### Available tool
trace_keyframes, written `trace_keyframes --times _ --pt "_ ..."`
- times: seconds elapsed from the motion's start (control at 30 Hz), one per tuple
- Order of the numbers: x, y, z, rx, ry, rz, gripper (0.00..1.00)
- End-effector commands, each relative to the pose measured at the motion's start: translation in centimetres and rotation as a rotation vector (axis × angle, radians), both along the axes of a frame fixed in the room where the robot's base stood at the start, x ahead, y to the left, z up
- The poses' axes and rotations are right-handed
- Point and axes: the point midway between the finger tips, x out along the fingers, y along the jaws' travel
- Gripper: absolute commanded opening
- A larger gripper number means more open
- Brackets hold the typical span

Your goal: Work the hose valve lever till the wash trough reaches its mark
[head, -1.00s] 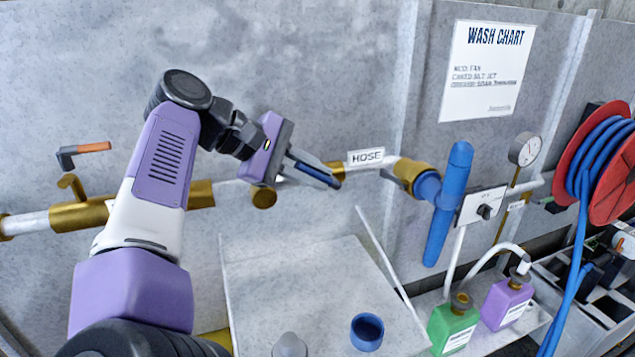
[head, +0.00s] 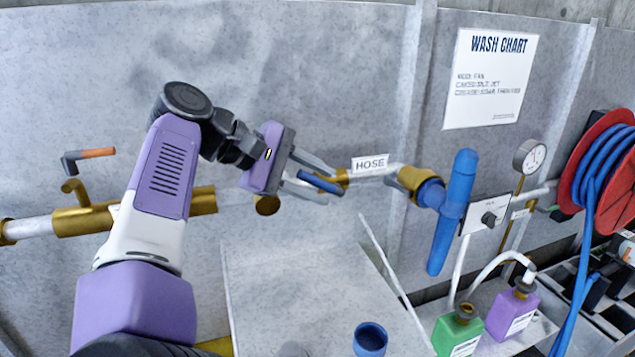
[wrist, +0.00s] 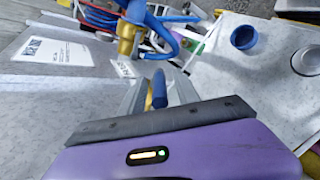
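The hose valve lever (head: 320,182) has a blue grip and sits by a brass fitting on the pipe, left of the HOSE label (head: 370,164). My gripper (head: 323,184) is open, with one finger above the blue grip and one below it. In the wrist view the lever (wrist: 159,88) shows between the spread fingers, with gaps beside it. A pale grey, box-like surface (head: 300,280) below may be the wash trough. I see no water level or mark.
A blue cup (head: 370,338) stands on the grey surface. Right are a blue vertical pipe (head: 452,212), a gauge (head: 530,156), green (head: 458,332) and purple (head: 512,310) bottles and a hose reel (head: 600,170). An orange-handled lever (head: 97,153) is at left.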

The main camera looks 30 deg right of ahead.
Motion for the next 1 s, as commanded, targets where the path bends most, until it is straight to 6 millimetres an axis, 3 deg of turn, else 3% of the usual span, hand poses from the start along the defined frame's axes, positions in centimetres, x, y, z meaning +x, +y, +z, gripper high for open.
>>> trace_keyframes --times 0.5,0.9,0.93,1.0 --pt "1.2 5.5 3.7 0.000 -0.001 0.004 0.38" --pt "1.3 6.4 4.4 0.000 -0.001 0.001 0.38" --pt "1.3 6.4 4.4 0.000 -0.001 0.001 0.36" --pt "1.3 6.4 4.4 0.000 -0.001 0.001 0.22"
